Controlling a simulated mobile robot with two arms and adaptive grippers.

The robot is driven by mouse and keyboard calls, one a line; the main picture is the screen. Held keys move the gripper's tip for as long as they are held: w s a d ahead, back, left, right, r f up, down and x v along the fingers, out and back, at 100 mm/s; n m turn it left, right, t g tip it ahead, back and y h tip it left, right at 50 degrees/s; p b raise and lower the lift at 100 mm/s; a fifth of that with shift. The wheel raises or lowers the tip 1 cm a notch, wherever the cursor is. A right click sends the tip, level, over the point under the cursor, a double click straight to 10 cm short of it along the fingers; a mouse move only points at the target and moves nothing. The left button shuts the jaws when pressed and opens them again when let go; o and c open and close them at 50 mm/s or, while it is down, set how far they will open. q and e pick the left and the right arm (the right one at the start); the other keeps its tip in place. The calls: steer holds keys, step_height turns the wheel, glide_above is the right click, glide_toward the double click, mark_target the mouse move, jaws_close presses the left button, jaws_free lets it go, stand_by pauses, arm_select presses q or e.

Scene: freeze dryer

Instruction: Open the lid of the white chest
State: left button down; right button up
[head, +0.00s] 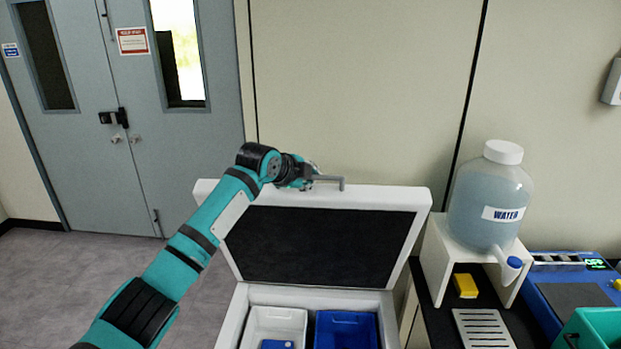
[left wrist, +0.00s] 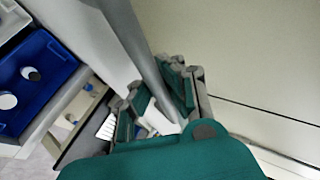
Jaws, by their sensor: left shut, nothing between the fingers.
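The white chest (head: 233,318) stands at the bottom middle of the head view. Its lid (head: 419,215) is raised to a steep angle, with its dark inner panel (head: 318,246) facing me. A grey bent bar (head: 331,181) shows at the lid's top edge. My left gripper (head: 308,177) is at that edge beside the bar, shut with nothing held. In the left wrist view its fingers (left wrist: 156,105) are close to a grey bar (left wrist: 148,65); whether they touch it is unclear.
Inside the chest are a white bin (head: 262,323) and a blue bin (head: 346,326). To the right, a water jug (head: 490,190) sits on a white stand (head: 441,246), near a yellow block (head: 465,286) and a blue device (head: 548,304). Open floor (head: 75,285) lies left.

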arm_select(q)
steer(key=c, duration=1.3)
jaws_free()
steer(key=shift+s+r, duration=0.2)
steer(key=shift+r, duration=0.2)
steer(key=shift+c, duration=0.2)
steer(key=shift+f, duration=0.15)
steer(key=v, duration=1.2)
arm_select(e)
steer(key=shift+w, duration=0.15)
